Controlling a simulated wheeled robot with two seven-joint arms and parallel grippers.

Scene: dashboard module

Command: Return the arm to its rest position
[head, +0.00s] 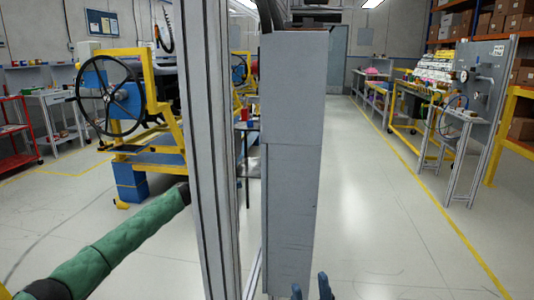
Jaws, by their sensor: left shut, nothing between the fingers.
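My left arm (125,240), in a green sleeve, comes in from the lower left. Its dark end goes out of sight behind a tall aluminium post, so the left gripper is hidden. Two dark blue fingertips of my right gripper (311,290) show at the bottom edge, below the grey panel. They stand apart with nothing seen between them. The rest of the right gripper and its arm are out of frame.
The aluminium post (207,150) and a grey panel (292,160) stand close in front. Behind on the left is a yellow frame (165,95) with a steering wheel (108,97). A red cart (18,135) stands far left. Open floor (380,220) lies right, before workbenches.

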